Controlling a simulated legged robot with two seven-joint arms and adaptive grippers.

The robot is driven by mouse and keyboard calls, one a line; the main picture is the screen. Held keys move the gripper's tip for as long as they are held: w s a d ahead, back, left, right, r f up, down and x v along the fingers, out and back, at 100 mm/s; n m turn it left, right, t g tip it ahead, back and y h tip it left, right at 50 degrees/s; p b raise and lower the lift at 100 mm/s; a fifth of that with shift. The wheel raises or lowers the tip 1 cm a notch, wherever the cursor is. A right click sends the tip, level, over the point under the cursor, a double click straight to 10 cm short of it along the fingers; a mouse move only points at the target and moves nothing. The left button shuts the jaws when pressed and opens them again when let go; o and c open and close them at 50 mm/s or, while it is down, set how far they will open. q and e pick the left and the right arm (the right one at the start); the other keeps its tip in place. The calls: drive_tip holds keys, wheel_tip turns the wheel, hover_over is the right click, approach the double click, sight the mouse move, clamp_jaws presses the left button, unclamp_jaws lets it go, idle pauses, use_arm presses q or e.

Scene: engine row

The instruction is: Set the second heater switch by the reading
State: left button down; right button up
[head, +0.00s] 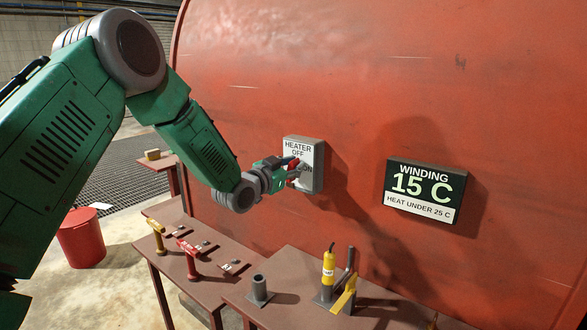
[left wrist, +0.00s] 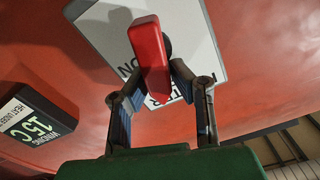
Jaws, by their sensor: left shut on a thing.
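The heater switch is a pale grey box (head: 318,166) on the red drum wall, lettered HEATER, OFF and ON; it also shows upside down in the left wrist view (left wrist: 95,30). Its red handle (left wrist: 149,50) stands out from the plate between my left fingers. My left gripper (left wrist: 158,82) is shut on this handle; in the head view the gripper (head: 288,168) covers part of the plate. Whether the handle points to OFF or ON I cannot tell. A dark display (head: 425,190) to the right reads WINDING 15 C, HEAT UNDER 25 C. My right gripper is out of view.
Below, a brown bench (head: 285,312) holds a grey cylinder (head: 260,290), a yellow-handled tool (head: 328,268) and a yellow lever (head: 345,294). A lower table has a yellow handle (head: 156,238) and a red one (head: 188,258). A red bucket (head: 82,238) stands on the floor.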

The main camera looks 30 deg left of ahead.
sight(304, 173)
use_arm(q)
drive_tip(key=m, duration=0.1)
drive_tip(key=f+m+b, duration=0.1)
drive_tip(key=m+b, duration=0.1)
drive_tip(key=shift+s+d+f+m, duration=0.15)
drive_tip(key=shift+d+f+m, duration=0.15)
drive_tip(key=shift+m, duration=0.1)
drive_tip(key=m+b, duration=0.2)
drive_tip(key=f+m+b, duration=0.1)
drive_tip(key=m+b, duration=0.1)
drive_tip(key=m, duration=0.1)
drive_tip(key=m+b, duration=0.2)
drive_tip(key=shift+d+f+m, duration=0.15)
drive_tip(key=shift+d+m, duration=0.25)
drive_tip(key=shift+f+m+b, duration=0.1)
drive_tip(key=shift+m+b, duration=1.15)
drive_tip(key=shift+m, duration=0.15)
drive_tip(key=c, duration=1.4)
unclamp_jaws()
drive_tip(key=shift+c, duration=0.2)
drive_tip(key=shift+a+r, duration=0.15)
drive_tip(key=shift+r, duration=0.05)
drive_tip(key=shift+a, duration=0.1)
